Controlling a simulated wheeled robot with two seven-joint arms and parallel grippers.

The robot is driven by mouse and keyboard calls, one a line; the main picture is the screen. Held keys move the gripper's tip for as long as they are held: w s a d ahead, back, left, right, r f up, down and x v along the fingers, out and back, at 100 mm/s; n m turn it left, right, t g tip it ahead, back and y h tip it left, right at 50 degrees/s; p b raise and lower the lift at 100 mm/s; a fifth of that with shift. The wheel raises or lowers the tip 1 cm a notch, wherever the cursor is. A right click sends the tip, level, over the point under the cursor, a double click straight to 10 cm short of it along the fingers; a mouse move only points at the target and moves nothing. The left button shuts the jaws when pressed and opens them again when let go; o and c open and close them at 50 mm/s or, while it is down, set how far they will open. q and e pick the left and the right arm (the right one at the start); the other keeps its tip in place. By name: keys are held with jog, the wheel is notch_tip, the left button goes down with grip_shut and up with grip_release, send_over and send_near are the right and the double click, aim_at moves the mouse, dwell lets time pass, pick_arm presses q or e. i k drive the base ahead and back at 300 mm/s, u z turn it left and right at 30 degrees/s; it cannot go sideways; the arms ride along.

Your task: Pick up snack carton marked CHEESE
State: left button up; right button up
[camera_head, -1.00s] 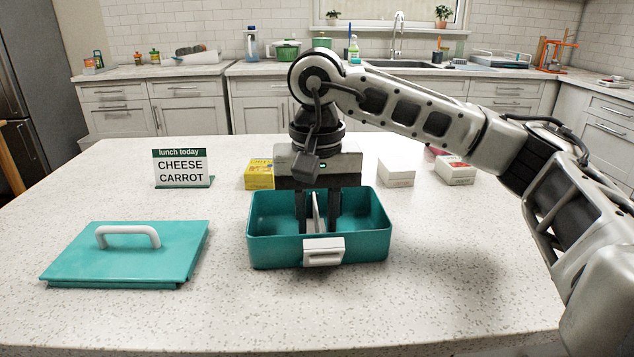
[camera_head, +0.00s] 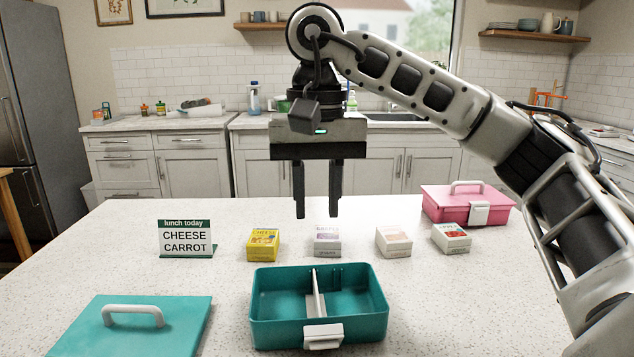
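The snack carton marked CHEESE (camera_head: 263,245) is yellow and stands upright on the counter, just right of the lunch sign (camera_head: 186,240). My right gripper (camera_head: 316,208) points down above the counter, with its two dark fingers apart and nothing between them. In the picture it is right of the cheese carton and apart from it, above the carton with the purple label (camera_head: 327,241). The open teal lunch box (camera_head: 265,322) stands in front of the cartons, with an upright white divider (camera_head: 319,293) inside. My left gripper is not in view.
A carton with an orange label (camera_head: 393,242) and one with a red label (camera_head: 451,238) stand further right. A closed pink lunch box (camera_head: 450,207) is behind them. The teal lid (camera_head: 135,326) lies front left. The counter left of the sign is clear.

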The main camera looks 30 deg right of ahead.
aim_at(263, 244)
jog(key=k, duration=1)
